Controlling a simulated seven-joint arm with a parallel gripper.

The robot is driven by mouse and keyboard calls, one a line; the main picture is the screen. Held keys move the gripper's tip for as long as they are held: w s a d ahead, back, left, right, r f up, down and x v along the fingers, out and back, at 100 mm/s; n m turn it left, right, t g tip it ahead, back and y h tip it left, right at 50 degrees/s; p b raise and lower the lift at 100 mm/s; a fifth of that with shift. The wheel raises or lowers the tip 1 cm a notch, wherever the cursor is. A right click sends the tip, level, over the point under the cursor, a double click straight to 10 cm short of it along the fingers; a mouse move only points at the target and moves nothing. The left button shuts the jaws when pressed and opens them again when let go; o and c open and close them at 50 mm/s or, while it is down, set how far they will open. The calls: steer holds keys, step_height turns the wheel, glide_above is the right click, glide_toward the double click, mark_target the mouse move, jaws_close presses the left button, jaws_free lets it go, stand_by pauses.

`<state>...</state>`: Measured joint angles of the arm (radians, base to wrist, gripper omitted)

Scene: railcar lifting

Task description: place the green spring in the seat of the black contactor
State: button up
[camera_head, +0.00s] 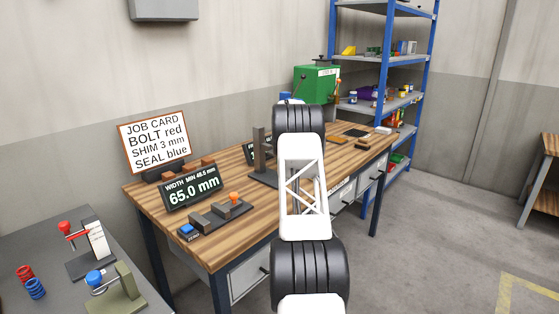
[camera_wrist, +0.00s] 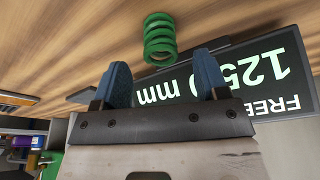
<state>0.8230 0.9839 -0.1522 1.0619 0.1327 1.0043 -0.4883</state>
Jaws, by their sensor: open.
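The green spring (camera_wrist: 160,38) stands on the wooden bench in the wrist view, just beyond the fingertips and roughly centred between them. My gripper (camera_wrist: 161,66) shows its two blue fingers spread wide with nothing between them. The fingers look apart from the spring. In the head view my own arm covers the middle of the bench, and I cannot see the spring or the gripper's fingers there. I cannot pick out the black contactor with certainty in either view.
A dark display (camera_wrist: 265,75) reading about 1250 mm lies close to the right finger. The wooden bench (camera_head: 230,245) also holds a 65.0 mm display (camera_head: 193,193), a dark upright stand (camera_head: 261,150) and a job card (camera_head: 154,143). A grey side table (camera_head: 55,295) carries red and blue springs.

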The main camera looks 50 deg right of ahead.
steer(key=shift+x, duration=1.85)
steer(key=c, duration=1.1)
steer(key=shift+c, duration=0.2)
steer(key=shift+r, duration=0.1)
steer(key=shift+r, duration=4.95)
